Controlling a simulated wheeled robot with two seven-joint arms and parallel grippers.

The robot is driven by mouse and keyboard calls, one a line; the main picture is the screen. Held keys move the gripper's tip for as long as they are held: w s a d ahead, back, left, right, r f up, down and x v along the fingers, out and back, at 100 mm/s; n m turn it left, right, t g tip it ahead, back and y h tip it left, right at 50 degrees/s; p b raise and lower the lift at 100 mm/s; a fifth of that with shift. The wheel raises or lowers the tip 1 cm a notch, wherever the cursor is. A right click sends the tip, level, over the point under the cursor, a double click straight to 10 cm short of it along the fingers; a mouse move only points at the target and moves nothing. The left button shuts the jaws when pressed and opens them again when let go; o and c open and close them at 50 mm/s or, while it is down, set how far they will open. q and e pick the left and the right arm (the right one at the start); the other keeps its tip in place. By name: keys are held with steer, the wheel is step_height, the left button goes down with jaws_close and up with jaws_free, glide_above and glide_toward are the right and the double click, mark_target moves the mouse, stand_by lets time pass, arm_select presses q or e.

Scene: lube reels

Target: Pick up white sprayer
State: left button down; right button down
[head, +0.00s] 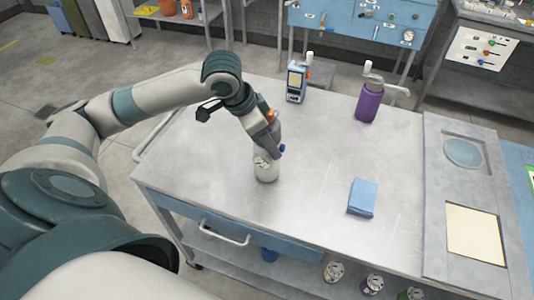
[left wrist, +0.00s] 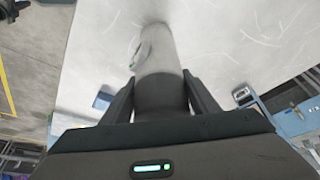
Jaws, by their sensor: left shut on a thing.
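The white sprayer (head: 265,172) is at the middle of the grey metal table, below my left gripper (head: 270,148). Its upper part is hidden by the gripper, and its lower body shows whitish with a small mark. In the left wrist view, the pale cylindrical sprayer (left wrist: 158,55) lies between the two dark fingers of my left gripper (left wrist: 160,85). The fingers are shut on it, one on each side. The sprayer looks near upright, and I cannot tell whether its base touches the table. My right gripper is not in view.
On the table (head: 220,180) stand a purple sprayer (head: 368,104) and a small device with a screen (head: 296,82). A panel with a blue round dish (head: 463,153) and a cream pad (head: 474,233) is at the right edge.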

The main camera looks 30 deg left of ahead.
arm_select(q)
steer(key=shift+r, duration=0.1)
steer(key=shift+w+r, duration=0.1)
steer(key=shift+r, duration=0.65)
steer(key=r, duration=0.1)
steer(key=d+r+b, duration=0.1)
steer(key=r, duration=0.1)
steer(key=s+d+r, duration=0.2)
steer(key=d+r, duration=0.4)
steer(key=d, duration=0.4)
steer(key=shift+s+d+r+b, duration=0.2)
steer(key=shift+s+b, duration=0.05)
steer(key=shift+b, duration=0.15)
